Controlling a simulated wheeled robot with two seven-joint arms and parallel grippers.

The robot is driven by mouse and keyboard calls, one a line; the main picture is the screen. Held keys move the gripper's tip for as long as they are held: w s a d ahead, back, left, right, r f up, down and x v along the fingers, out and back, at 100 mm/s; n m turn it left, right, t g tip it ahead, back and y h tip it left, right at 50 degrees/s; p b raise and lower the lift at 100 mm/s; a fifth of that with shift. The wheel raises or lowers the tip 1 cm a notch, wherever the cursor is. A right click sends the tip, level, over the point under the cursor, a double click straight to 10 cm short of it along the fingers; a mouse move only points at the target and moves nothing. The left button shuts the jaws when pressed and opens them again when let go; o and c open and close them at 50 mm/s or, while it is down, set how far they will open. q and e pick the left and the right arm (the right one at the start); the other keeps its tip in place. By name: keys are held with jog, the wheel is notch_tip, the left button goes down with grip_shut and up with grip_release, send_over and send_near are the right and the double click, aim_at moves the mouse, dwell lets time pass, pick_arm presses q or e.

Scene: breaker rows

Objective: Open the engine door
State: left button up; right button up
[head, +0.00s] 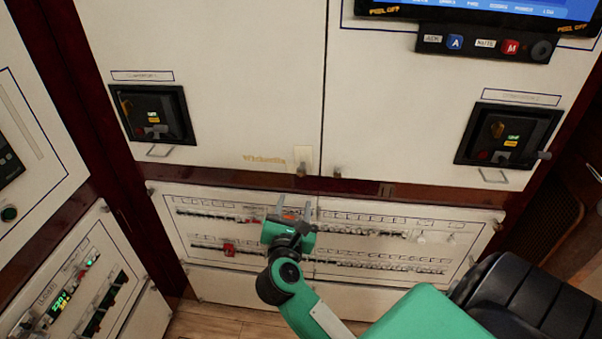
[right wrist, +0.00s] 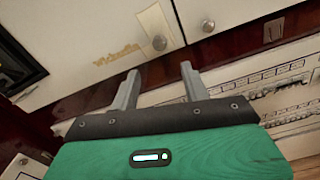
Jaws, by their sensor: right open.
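Two large white doors, a left one (head: 225,80) and a right one (head: 400,120), stand side by side and look shut. I cannot tell which is the engine door. A small round knob (head: 301,170) sits at the left door's lower right corner, and another knob (head: 337,172) at the right door's lower left. Both knobs also show in the right wrist view, the left knob (right wrist: 159,42) and the right knob (right wrist: 208,26). My right gripper (head: 293,207) is open and empty, below the knobs and apart from them. My left gripper is not in view.
A white breaker panel (head: 460,225) with rows of switches lies below a dark red wooden rail (head: 400,190), behind my right gripper. Dark control boxes are set in the left door (head: 152,115) and right door (head: 508,135). A screen (head: 480,8) is at top right.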

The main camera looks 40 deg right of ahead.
aim_at(300, 174)
jog(key=p+x, duration=0.2)
jog(key=x, duration=0.9)
jog(key=shift+w+d, duration=0.15)
jog(key=shift+w+d+p, duration=0.3)
jog(key=shift+w+d, duration=0.1)
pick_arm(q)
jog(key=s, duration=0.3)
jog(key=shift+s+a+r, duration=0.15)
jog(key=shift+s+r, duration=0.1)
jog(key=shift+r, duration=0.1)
pick_arm(e)
jog(key=shift+w+d+f, duration=0.1)
jog(key=shift+c, duration=0.5)
grip_shut()
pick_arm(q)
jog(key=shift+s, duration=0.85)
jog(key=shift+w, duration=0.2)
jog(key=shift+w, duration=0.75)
